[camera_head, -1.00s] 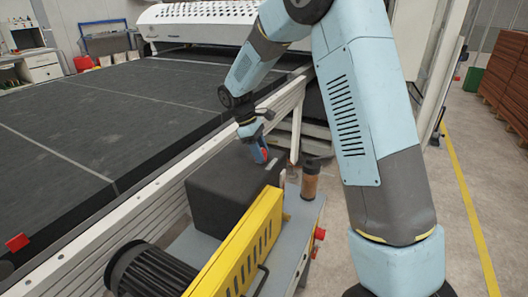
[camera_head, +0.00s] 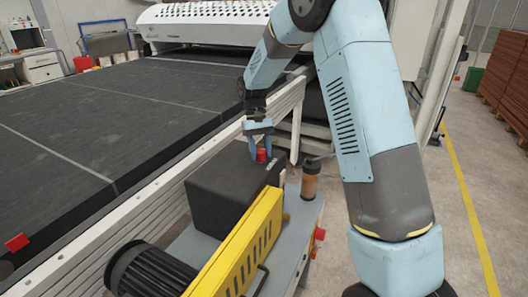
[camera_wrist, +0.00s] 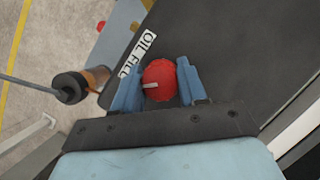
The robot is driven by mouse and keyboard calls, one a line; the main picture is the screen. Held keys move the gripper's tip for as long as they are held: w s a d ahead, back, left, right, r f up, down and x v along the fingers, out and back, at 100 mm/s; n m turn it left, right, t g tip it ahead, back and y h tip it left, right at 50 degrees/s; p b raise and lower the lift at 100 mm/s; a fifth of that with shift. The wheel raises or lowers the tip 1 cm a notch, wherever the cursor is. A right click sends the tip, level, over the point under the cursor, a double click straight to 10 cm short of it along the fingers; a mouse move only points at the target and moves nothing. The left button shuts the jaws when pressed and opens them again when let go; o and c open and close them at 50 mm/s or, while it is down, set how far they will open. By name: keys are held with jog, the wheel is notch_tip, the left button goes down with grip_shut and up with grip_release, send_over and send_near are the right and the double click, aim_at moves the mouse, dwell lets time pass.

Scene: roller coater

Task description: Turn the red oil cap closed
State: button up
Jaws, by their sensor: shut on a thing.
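The red oil cap (camera_head: 261,156) sits on top of the dark box-shaped housing (camera_head: 222,205) near its far end. In the wrist view the cap (camera_wrist: 160,78) is round with a pale mark on its face, beside a white "OIL FILL" label (camera_wrist: 138,54). My gripper (camera_head: 261,150) points down over the cap. In the wrist view its two blue fingers (camera_wrist: 158,85) stand on either side of the cap and are shut on it.
A brown-and-black oil bottle (camera_head: 310,180) with a thin spout stands right of the housing on the grey bench. A yellow guard (camera_head: 245,245) and a black motor (camera_head: 150,272) are in front. The conveyor's white side rail (camera_head: 130,212) runs along the left.

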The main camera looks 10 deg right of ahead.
jog(key=m+y, duration=0.1)
jog(key=m, duration=0.3)
jog(key=shift+s+m+y, duration=0.15)
jog(key=shift+m+y, duration=0.25)
jog(key=m+y, duration=0.1)
jog(key=m, duration=0.3)
jog(key=shift+y, duration=0.3)
jog(key=shift+f+t, duration=0.1)
jog(key=shift+t, duration=0.2)
jog(key=o, duration=1.1)
jog(key=shift+c, duration=0.2)
jog(key=shift+r, duration=0.2)
jog(key=shift+w+r, duration=0.2)
jog(key=shift+r, duration=0.05)
jog(key=v, duration=1.3)
